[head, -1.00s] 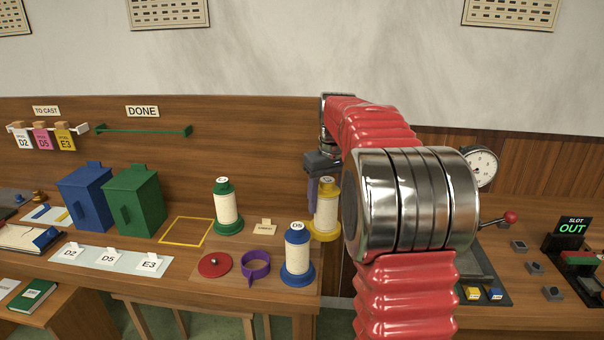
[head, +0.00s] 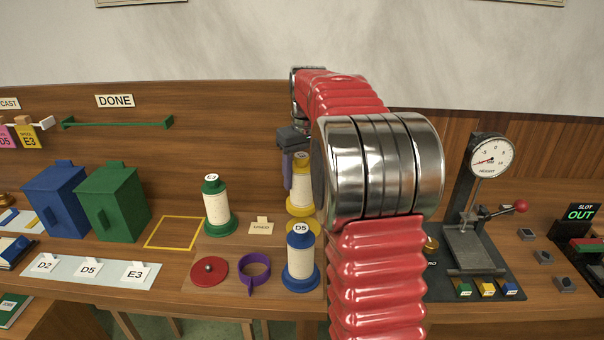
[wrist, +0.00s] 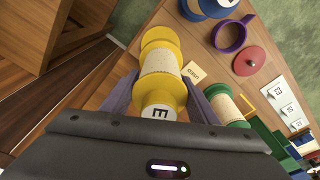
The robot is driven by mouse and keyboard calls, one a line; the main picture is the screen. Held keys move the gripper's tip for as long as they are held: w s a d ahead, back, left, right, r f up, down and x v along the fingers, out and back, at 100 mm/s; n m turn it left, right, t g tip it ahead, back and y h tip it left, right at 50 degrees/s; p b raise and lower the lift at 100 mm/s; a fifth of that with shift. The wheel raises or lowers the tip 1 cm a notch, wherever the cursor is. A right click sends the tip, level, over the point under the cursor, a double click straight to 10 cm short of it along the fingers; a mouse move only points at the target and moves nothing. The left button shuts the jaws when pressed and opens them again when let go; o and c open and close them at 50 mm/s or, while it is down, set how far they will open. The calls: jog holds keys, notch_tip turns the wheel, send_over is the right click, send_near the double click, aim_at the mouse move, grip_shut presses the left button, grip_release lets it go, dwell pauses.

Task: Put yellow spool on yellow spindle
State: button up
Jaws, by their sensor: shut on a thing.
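The yellow spool (head: 301,188), with cream thread and a label on its top, is upright in my gripper (head: 290,160). In the wrist view, both fingers of my gripper (wrist: 160,97) lie along the sides of the yellow spool (wrist: 161,68). A yellow round piece (head: 306,226) shows just below the spool in the head view, partly hidden by the blue spool and my arm. It may be the yellow spindle's base; no pin is visible. I cannot tell how large the gap between them is.
A blue spool (head: 300,255) marked D5 stands in front, and a green spool (head: 216,205) to the left. A gauge press (head: 470,240) stands right of my arm.

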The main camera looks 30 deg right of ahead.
aim_at(303, 197)
jog(key=shift+s+d, duration=0.2)
jog(key=shift+s, duration=0.05)
jog(key=shift+f, duration=2.1)
jog(key=shift+f, duration=1.55)
dwell(0.3)
jog(key=o, duration=1.4)
jog(key=shift+c, duration=0.2)
jog(key=shift+r, duration=0.1)
jog(key=shift+r, duration=2.9)
